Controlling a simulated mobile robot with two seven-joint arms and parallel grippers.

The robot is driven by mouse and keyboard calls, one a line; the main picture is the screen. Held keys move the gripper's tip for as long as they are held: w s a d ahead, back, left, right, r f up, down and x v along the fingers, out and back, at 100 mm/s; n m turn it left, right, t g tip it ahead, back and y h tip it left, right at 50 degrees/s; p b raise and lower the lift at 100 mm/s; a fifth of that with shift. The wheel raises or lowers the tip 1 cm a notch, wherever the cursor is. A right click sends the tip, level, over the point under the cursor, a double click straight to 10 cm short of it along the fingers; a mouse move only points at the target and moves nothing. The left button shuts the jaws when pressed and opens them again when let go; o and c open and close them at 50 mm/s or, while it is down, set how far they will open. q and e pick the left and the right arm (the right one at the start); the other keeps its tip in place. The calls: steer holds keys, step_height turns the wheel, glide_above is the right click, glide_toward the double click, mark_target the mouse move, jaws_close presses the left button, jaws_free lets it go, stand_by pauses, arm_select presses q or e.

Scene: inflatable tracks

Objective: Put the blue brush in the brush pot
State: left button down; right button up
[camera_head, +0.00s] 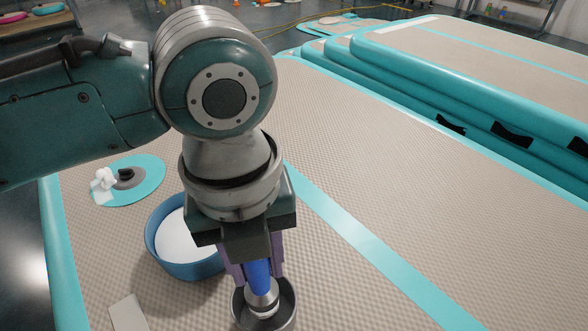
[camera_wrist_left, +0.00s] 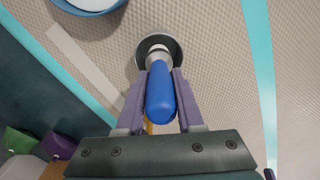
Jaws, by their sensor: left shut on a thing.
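The blue brush (camera_head: 257,273) has a blue handle, a silver collar and a pale tip. My left gripper (camera_head: 252,268) is shut on its handle, with the purple fingers on either side. The brush points down, its lower end at the mouth of the round dark grey brush pot (camera_head: 291,303). In the left wrist view the blue brush (camera_wrist_left: 160,95) lies between the fingers of my left gripper (camera_wrist_left: 160,78), and its tip overlaps the brush pot (camera_wrist_left: 142,52). How deep the tip sits in the pot is unclear. My right gripper is out of view.
A blue bowl with white contents (camera_head: 157,250) stands just left of the pot. A teal round patch (camera_head: 147,184) carries white and grey parts. A pale strip (camera_head: 128,313) lies at the front left. Stacked teal-edged tracks (camera_head: 470,110) rise behind. The mat's right side is clear.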

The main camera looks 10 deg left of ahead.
mark_target(259, 282)
arm_select(q)
step_height(259, 282, down, 4)
steer(key=shift+b, duration=0.75)
steer(key=shift+f, duration=0.1)
steer(key=c, duration=0.5)
jaws_free()
steer(key=shift+c, duration=0.2)
